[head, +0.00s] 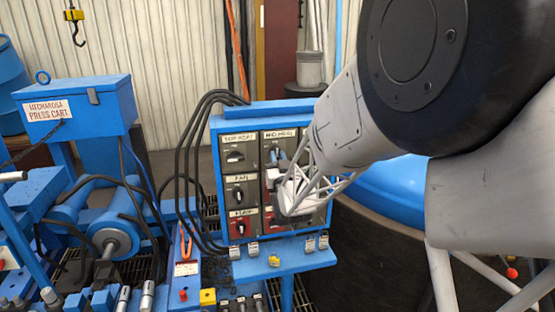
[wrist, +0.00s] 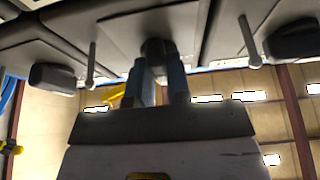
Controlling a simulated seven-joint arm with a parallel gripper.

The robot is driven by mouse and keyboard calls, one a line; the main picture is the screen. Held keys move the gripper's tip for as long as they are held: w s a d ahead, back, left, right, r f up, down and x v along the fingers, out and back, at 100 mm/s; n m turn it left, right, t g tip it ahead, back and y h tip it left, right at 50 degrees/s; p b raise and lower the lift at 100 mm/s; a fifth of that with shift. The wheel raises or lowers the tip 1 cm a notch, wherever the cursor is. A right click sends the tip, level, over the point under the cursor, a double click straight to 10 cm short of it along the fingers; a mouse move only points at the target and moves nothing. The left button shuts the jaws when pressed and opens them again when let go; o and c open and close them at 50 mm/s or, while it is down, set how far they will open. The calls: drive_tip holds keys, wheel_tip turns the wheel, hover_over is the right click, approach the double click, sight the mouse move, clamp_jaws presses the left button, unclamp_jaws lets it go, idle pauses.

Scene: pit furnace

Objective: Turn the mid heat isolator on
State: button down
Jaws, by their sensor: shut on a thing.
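In the wrist view my gripper's two blue fingers (wrist: 160,72) are shut on the dark isolator knob (wrist: 155,48). The fingers hide part of the knob, so I cannot tell its setting.
The top heat isolator (head: 235,156), fan isolator (head: 238,194) and a red-fronted isolator (head: 240,226) fill the left column. A blue shelf (head: 285,260) with several tags sits below. Black cables (head: 185,150) hang left of the panel. A press cart (head: 75,105) stands at left.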

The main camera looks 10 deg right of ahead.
drive_tip(key=c, duration=1.1)
unclamp_jaws()
drive_tip(key=shift+s, duration=0.15)
drive_tip(key=shift+v, duration=3.75)
drive_tip(key=s+r+g, duration=0.1)
drive_tip(key=s+g, duration=0.5)
drive_tip(key=s, duration=0.6)
drive_tip(key=s+a+g, duration=0.1)
drive_tip(key=s+g, duration=0.6)
drive_tip(key=s, duration=0.6)
drive_tip(key=s+a+r+g, duration=0.1)
drive_tip(key=s+g, duration=0.5)
drive_tip(key=s, duration=0.6)
drive_tip(key=shift+s+r+g, duration=0.25)
drive_tip(key=shift+r+g, duration=0.1)
drive_tip(key=shift+g, duration=0.05)
